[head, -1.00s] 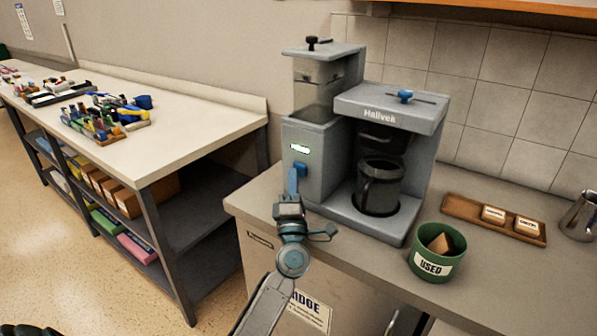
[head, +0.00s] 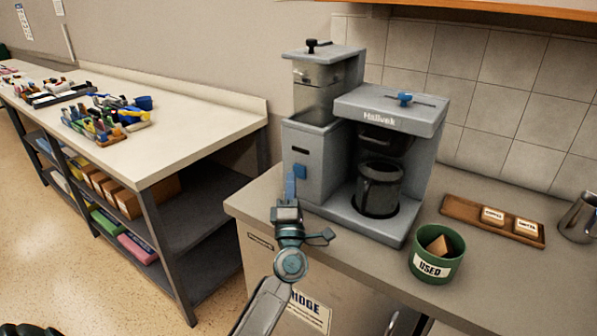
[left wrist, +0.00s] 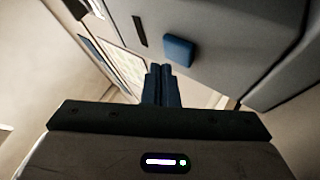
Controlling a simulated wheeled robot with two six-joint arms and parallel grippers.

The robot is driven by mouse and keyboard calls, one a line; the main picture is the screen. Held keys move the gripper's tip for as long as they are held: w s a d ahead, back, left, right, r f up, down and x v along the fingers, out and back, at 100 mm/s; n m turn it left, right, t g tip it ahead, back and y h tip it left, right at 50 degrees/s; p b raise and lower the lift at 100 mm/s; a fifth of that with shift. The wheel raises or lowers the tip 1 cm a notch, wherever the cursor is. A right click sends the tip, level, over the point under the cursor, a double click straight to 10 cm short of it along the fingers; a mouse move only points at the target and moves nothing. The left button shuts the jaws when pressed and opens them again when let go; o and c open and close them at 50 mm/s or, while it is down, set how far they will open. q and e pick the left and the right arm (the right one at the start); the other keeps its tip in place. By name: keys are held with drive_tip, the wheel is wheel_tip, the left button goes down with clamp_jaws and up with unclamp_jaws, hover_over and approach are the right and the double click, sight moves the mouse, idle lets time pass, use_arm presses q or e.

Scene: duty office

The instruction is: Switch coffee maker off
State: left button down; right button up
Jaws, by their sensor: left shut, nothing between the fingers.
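The grey coffee maker (head: 322,160) stands on the counter, with a dark glass jug (head: 377,190) in its bay. Its small front display (head: 302,150) is dark. The blue square button (head: 300,171) is below the display and also shows in the left wrist view (left wrist: 179,51). A blue knob (head: 405,98) is on top of the brewing head. My left gripper (head: 290,184) is shut and empty, its blue fingertips just in front of and below the button. In the left wrist view the closed fingers (left wrist: 161,84) appear apart from the button.
A green pot labelled USED (head: 437,254) stands right of the coffee maker. A workbench (head: 190,135) with loose items stands at left.

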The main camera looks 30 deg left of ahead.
use_arm(q)
drive_tip(key=shift+s, duration=0.15)
drive_tip(key=s+p, duration=0.2)
drive_tip(key=s, duration=0.4)
drive_tip(key=shift+a, duration=0.25)
idle(0.6)
